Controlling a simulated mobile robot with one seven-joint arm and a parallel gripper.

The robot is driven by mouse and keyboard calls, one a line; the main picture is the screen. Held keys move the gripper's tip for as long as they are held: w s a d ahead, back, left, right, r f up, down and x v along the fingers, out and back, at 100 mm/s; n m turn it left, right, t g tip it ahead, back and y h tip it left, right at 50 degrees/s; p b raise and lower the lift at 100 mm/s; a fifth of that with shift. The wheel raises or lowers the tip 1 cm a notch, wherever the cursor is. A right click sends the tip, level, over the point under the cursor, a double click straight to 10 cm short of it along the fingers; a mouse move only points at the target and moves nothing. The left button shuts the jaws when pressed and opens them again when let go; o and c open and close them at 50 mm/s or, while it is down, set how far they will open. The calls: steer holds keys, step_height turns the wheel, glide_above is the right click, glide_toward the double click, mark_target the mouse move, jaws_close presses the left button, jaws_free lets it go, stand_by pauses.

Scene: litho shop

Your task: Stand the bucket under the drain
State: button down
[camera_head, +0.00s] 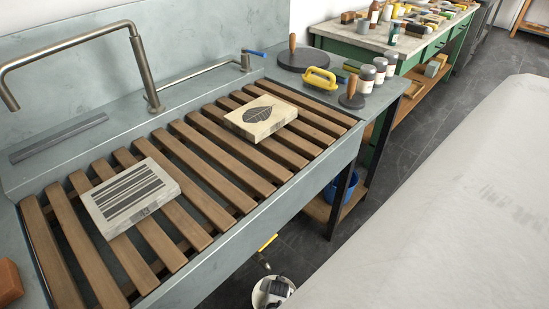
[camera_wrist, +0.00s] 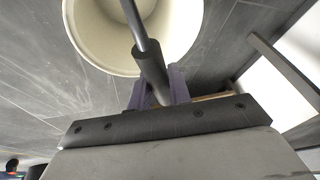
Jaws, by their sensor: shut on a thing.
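The cream bucket (camera_wrist: 90,45) hangs or stands open end toward the camera in the wrist view. Its dark bail with a black cylindrical grip (camera_wrist: 152,72) crosses the opening. My gripper (camera_wrist: 158,88) is shut on this grip with its purple fingertips. In the head view the bucket (camera_head: 257,296) shows at the bottom edge, low beside the sink front, partly hidden by grey parts over it. A yellow lever (camera_head: 268,242) shows just above it, below the sink edge. I cannot tell whether it belongs to the drain. The drain outlet is not clearly seen, nor whether the bucket touches the floor.
The grey sink (camera_head: 290,195) carries wooden slats (camera_head: 195,195) with two printed stones on top. A blue bucket (camera_head: 340,190) sits on a low shelf between dark legs (camera_head: 342,190). A large pale surface (camera_head: 450,200) fills the right. Dark tiled floor (camera_head: 310,255) shows between.

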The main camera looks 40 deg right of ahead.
steer(key=shift+f+b, duration=1)
steer(key=shift+f, duration=0.7)
steer(key=shift+f, duration=0.15)
steer(key=c, duration=1.3)
jaws_free()
steer(key=p+v, duration=0.3)
steer(key=v, duration=0.9)
steer(key=shift+a, duration=0.1)
